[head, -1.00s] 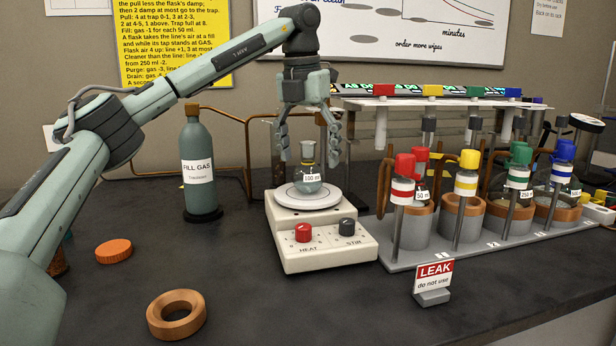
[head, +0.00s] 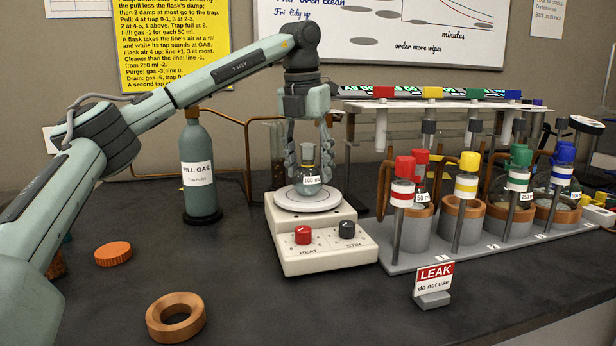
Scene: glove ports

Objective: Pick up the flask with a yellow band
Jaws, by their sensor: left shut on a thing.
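A small clear flask (head: 309,187) labelled 100 ml stands upright on the round white plate of the hotplate stirrer (head: 312,225). A thin yellowish band shows at its neck. My left gripper (head: 310,170) points straight down over it, with its fingers on both sides of the flask, shut on it. The fingers partly hide the flask's sides. The flask still appears to rest on the plate. My right gripper is not in view.
A rack (head: 446,250) with capped, colour-banded glassware stands to the right. A LEAK sign (head: 434,285) is in front of it. A gas bottle (head: 200,170) stands left of the hotplate. A cork-coloured ring (head: 160,325) and an orange lid (head: 113,254) lie at front left.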

